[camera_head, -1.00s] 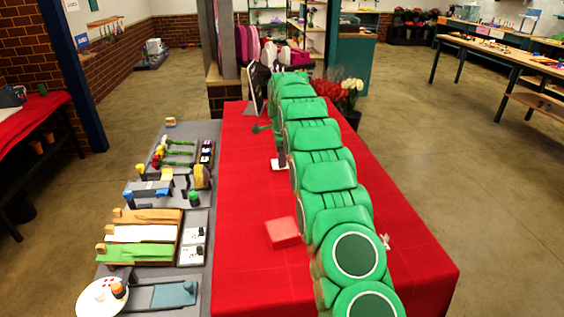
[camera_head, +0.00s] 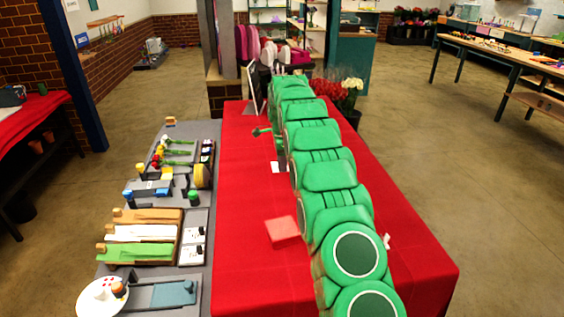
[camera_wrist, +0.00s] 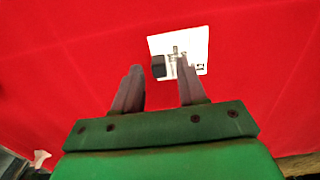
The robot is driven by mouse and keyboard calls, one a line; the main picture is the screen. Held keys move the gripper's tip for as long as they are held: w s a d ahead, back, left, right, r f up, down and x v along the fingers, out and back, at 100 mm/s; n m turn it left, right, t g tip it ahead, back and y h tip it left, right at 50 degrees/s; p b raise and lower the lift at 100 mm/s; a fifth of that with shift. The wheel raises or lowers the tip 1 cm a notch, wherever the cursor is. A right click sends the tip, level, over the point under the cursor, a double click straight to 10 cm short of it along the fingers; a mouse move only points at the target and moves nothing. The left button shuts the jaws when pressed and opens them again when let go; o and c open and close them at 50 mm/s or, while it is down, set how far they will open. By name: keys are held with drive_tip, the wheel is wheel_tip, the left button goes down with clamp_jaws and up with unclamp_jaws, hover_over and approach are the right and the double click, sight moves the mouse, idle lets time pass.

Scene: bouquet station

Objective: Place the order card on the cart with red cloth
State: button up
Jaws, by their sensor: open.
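The order card (camera_wrist: 195,42) is a white rectangle with dark print and a small black block (camera_wrist: 158,66) at one edge. In the wrist view it lies on the red cloth (camera_wrist: 70,60) beyond my fingertips. In the head view a small white patch of the card (camera_head: 277,167) shows left of my green arm, on the cart with red cloth (camera_head: 245,210). My gripper (camera_wrist: 160,68) is open, its two grey fingers apart with nothing held between them. The right fingertip overlaps the card in the picture. In the head view the fingers are hidden behind my arm.
A pinkish-red block (camera_head: 283,232) lies on the red cloth, left of my arm. A grey work table (camera_head: 200,285) with trays and flower tools adjoins the cart on the left. Red and white flowers (camera_head: 350,88) stand by the far end. Bare red cloth surrounds the card.

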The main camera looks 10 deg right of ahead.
drive_tip(key=shift+r, duration=0.1)
wheel_tip(320, 180, up, 7)
drive_tip(key=shift+f, duration=0.15)
drive_tip(key=shift+s+r, duration=0.15)
drive_tip(key=shift+r, duration=0.45)
drive_tip(key=s+r+n, duration=0.3)
drive_tip(key=s+r, duration=0.1)
drive_tip(key=s, duration=0.5)
drive_tip(key=s+r+n, duration=0.3)
drive_tip(key=s+r, duration=0.1)
drive_tip(key=s, duration=0.5)
drive_tip(key=s+r+n, duration=0.3)
drive_tip(key=s+r, duration=0.1)
drive_tip(key=s, duration=0.5)
drive_tip(key=s+f+n, duration=0.2)
drive_tip(key=s+n, duration=0.1)
drive_tip(key=s, duration=0.9)
drive_tip(key=s+d+f+n+g, duration=0.1)
drive_tip(key=s+f+n, duration=0.2)
drive_tip(key=s, duration=0.9)
drive_tip(key=s+d+f+n, duration=0.1)
drive_tip(key=s+f+n, duration=0.2)
drive_tip(key=s, duration=0.9)
drive_tip(key=shift+s+g, duration=0.35)
drive_tip(key=shift+g, duration=0.05)
